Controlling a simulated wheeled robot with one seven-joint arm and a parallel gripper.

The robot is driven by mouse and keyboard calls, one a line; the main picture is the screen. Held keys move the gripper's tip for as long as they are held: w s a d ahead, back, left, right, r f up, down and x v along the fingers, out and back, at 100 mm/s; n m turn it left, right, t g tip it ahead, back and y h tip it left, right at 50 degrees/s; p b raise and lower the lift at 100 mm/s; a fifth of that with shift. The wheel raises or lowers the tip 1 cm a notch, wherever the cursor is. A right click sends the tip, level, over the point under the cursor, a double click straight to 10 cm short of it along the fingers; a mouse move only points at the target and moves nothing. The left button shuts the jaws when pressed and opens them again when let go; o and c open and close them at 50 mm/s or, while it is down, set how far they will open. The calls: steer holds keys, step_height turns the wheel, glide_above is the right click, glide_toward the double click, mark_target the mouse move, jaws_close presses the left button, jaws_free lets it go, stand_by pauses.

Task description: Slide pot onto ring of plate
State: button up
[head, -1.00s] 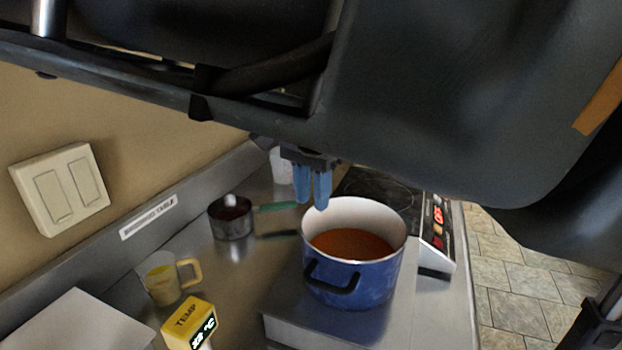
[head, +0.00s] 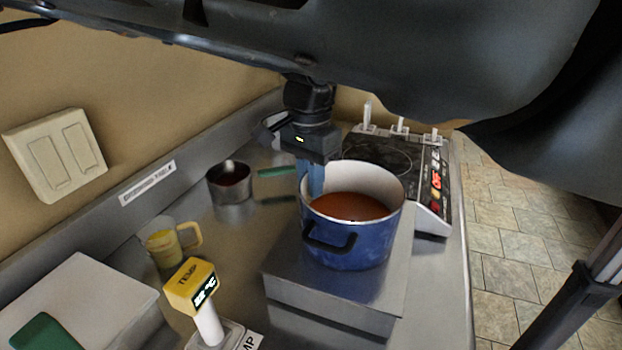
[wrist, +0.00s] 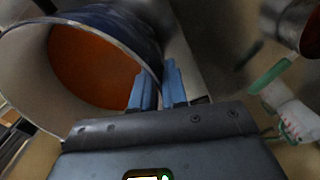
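The blue pot (head: 352,240), cream inside and holding red-brown sauce, stands upright on a low steel block (head: 335,300). It fills the upper left of the wrist view (wrist: 148,22). The hot plate (head: 428,165) is behind it, with a faint ring (head: 378,157) on black glass and a lit red display. My gripper (head: 312,182) points down at the pot's far left rim. In the wrist view its blue fingers (wrist: 158,88) straddle the pot wall, one inside and one outside. I cannot tell whether they press on it.
A small saucepan (head: 231,190) with a green handle stands left of the pot. A white board (head: 85,300) lies at front left. Small upright pieces (head: 400,125) stand along the plate's back edge.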

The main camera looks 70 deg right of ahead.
jaws_close()
stand_by(0.8)
